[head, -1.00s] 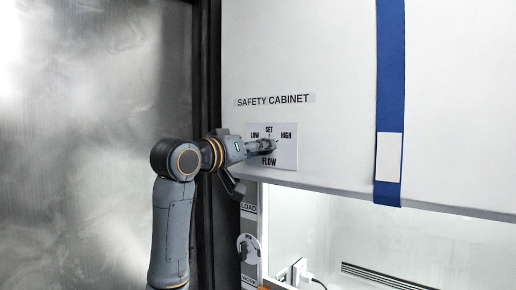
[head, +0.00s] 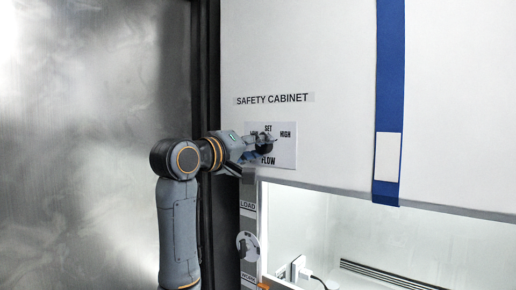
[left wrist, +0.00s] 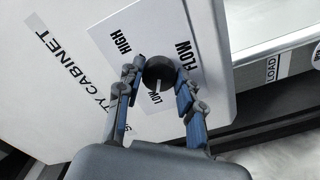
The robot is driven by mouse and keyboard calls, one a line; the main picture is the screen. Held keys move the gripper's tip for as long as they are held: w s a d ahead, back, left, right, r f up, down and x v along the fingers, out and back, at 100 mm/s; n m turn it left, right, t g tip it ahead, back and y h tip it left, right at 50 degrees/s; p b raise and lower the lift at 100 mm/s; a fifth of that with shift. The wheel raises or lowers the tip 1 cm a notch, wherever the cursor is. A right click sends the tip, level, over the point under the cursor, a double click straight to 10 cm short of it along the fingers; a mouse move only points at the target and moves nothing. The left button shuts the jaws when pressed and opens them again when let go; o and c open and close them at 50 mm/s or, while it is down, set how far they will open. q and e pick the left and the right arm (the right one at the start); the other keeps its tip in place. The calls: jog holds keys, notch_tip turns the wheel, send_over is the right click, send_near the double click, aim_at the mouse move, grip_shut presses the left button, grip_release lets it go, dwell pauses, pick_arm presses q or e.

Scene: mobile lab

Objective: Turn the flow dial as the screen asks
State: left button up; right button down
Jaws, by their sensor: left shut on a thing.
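The flow dial (left wrist: 158,72) is a round black knob on a white plate (head: 285,157) marked LOW, SET, HIGH and FLOW. In the left wrist view, a white mark on the dial points toward LOW. My left gripper (left wrist: 158,80) is shut on the dial, with one finger on each side of it. In the head view the gripper reaches in from the left and covers part of the dial and the LOW label. SET is hidden behind a finger in the wrist view. My right gripper is not in view. No screen with a request shows.
The plate sits on the white front of the safety cabinet (head: 340,60). A blue vertical strip (head: 391,80) is to the right. Below is the lit cabinet opening (head: 400,245) with a plug and cable (head: 308,274). A dark post (head: 212,70) and a metal panel (head: 90,120) stand left.

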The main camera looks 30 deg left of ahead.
pick_arm(q)
jog(key=o, duration=1.2)
jog(key=s, duration=0.8)
jog(key=s+a, duration=0.1)
jog(key=s, duration=0.3)
